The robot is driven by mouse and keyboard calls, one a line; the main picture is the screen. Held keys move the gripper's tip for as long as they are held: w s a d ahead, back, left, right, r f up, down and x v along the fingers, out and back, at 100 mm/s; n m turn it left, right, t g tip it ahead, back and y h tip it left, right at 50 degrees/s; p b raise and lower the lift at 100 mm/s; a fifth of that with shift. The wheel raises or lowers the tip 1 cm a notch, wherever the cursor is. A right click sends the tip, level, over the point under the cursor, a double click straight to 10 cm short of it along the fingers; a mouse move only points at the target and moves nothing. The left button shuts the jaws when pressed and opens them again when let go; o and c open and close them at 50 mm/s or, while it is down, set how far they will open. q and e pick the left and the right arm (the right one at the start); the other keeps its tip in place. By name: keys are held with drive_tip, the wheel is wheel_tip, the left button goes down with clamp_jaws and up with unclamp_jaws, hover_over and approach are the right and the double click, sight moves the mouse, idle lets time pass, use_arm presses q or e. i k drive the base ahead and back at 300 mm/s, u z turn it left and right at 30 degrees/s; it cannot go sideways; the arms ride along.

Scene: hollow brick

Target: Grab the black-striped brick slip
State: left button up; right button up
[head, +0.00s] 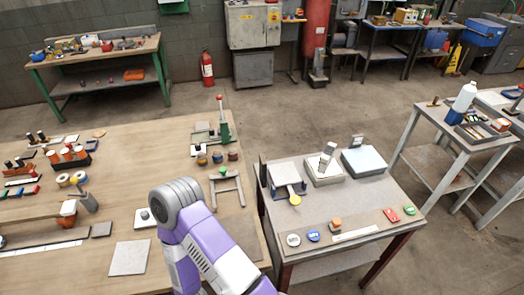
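I cannot pick out a black-striped brick slip with certainty. Several small slips or blocks with coloured ends (22,193) lie at the left edge of the large wooden table (120,190), too small to read any stripes. A long dark and pale strip (42,245) lies nearer the front left. A flat grey slab (129,257) lies left of my purple and grey arm, which rises from the bottom middle of the head view. No gripper fingers show. My arm hides part of the table's front right.
A smaller grey table (345,220) stands to the right with devices and coloured discs on it. A grey bench (455,130) is at far right, with open floor between.

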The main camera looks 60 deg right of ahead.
sight(326, 159)
drive_tip(key=u, duration=0.4)
drive_tip(key=k, duration=1.35)
drive_tip(key=z, duration=0.85)
